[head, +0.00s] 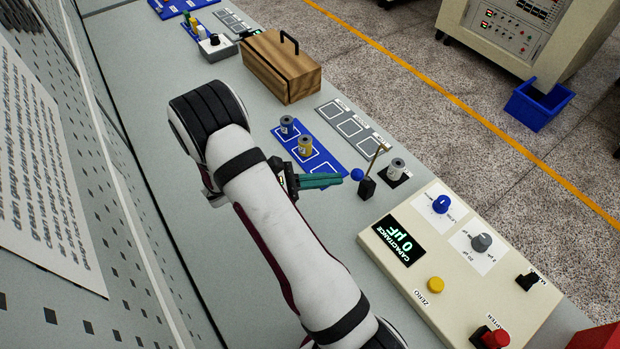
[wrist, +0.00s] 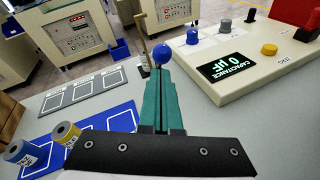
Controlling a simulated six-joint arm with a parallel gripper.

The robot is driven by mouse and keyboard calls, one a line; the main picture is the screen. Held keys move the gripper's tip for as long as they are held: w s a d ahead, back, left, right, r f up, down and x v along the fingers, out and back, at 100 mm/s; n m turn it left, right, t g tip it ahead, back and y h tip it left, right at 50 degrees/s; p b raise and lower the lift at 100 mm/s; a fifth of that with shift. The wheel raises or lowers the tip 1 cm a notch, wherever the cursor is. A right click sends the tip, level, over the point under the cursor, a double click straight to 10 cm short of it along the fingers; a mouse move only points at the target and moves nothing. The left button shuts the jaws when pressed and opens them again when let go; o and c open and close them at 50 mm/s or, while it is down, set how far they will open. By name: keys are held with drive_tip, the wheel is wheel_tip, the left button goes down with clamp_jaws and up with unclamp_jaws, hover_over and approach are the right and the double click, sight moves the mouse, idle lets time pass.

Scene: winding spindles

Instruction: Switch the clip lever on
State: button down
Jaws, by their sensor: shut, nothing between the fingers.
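A small black block (head: 367,188) stands on the bench. I take this to be the clip lever. My gripper (head: 341,178) has teal fingers, shut and empty, pointing at the blue ball with its tips very near it. In the wrist view the ball (wrist: 160,58) shows just beyond the fingertips (wrist: 160,72), and the rod (wrist: 143,38) stands behind. I cannot tell whether the tips touch the ball. The black block is hidden there by the fingers.
A grey spindle (head: 397,169) stands on a black pad right of the lever. A cream capacitance meter (head: 462,262) reading 0 µF is close by. A blue mat (head: 326,172) holds spindles left of the gripper. A wooden box (head: 281,66) stands behind.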

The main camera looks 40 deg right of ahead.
drive_tip(key=shift+x, duration=0.8)
drive_tip(key=shift+r, duration=0.1)
drive_tip(key=shift+d+r+y, duration=0.15)
drive_tip(key=shift+r+y, duration=0.05)
drive_tip(key=shift+y, duration=0.2)
drive_tip(key=shift+r, duration=0.1)
drive_tip(key=d+r+n+t+y, duration=0.1)
drive_tip(key=d+r+n+y, duration=0.1)
drive_tip(key=d+y, duration=0.9)
drive_tip(key=shift+d+r, duration=0.55)
drive_tip(key=shift+r, duration=0.25)
